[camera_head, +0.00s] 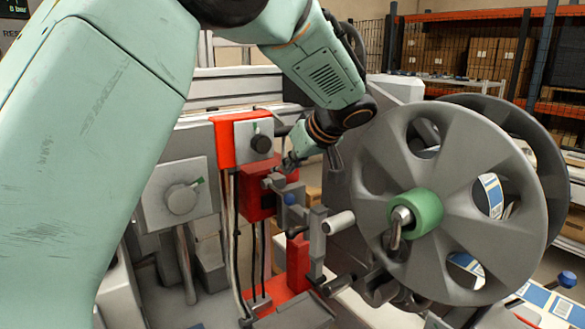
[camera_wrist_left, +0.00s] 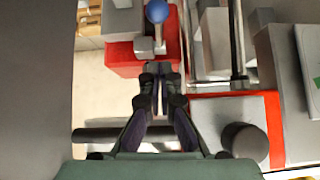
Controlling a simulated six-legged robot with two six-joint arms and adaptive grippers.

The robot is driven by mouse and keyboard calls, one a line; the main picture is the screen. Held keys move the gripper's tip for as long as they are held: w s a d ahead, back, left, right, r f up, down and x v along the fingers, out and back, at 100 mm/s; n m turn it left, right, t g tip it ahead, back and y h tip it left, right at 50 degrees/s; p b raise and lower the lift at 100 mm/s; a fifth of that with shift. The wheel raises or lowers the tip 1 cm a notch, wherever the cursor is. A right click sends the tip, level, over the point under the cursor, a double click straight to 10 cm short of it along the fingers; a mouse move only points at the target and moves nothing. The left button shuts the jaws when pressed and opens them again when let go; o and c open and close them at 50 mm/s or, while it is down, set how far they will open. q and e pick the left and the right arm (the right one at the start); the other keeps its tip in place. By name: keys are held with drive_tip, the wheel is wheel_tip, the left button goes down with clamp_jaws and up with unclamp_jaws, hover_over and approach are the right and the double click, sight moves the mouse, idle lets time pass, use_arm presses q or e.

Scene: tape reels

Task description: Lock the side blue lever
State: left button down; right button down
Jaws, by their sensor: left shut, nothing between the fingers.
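My left gripper (camera_head: 287,165) is just above this fitting. In the left wrist view its fingers (camera_wrist_left: 157,76) are shut and empty, pointing at the grey block. I cannot tell whether they touch it. A second blue knob (camera_head: 567,279) is at the lower right, beyond the reel. My right gripper is not in view.
A large grey reel (camera_head: 460,160) with a green hub (camera_head: 423,211) stands close on the right. A red panel with a black knob (camera_head: 261,143) is behind the gripper. A grey box with a round knob (camera_head: 181,198) is on the left.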

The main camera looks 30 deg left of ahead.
use_arm(q)
drive_tip(key=shift+a, duration=0.15)
drive_tip(key=shift+w+r, duration=0.1)
drive_tip(key=shift+r, duration=0.15)
wheel_tip(320, 180, up, 10)
drive_tip(key=shift+f, duration=0.2)
idle(0.4)
drive_tip(key=shift+f, duration=0.1)
